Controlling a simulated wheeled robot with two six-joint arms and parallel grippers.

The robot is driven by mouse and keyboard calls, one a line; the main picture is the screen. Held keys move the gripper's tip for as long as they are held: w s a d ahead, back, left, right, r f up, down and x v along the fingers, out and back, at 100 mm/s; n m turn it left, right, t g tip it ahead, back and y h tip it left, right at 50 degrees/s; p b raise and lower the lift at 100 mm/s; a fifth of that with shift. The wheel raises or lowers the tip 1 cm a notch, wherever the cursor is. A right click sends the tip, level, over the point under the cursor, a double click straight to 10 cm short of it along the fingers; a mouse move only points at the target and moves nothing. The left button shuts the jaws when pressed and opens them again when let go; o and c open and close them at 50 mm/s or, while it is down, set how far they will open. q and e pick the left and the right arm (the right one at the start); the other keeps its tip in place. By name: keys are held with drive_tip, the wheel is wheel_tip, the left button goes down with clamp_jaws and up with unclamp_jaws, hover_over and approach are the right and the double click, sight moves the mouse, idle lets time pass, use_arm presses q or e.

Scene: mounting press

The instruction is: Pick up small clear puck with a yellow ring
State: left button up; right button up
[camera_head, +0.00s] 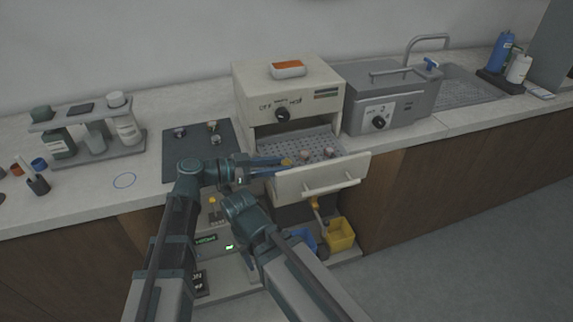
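A small puck with a yellow top or ring (287,162) is in the open drawer of the cream oven-like box, at the left end of its perforated tray. My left gripper (277,166) reaches in from the left over the drawer's left side, with its bluish fingertips at this puck. I cannot tell whether the fingers touch or hold it. Other small pucks (329,152) sit further right on the tray. My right arm comes in from the bottom; its gripper cannot be made out.
The cream box (288,92) has its drawer front (320,178) pulled out. A grey bath (390,98) stands right of it. A dark mat (196,160) with a few small items lies left, beside a bottle rack (98,150). Yellow (340,233) and blue bins stand below.

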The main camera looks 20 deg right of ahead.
use_arm(q)
clamp_jaws()
drive_tip(key=shift+r, duration=0.15)
wheel_tip(320, 180, up, 10)
drive_tip(key=p, duration=1)
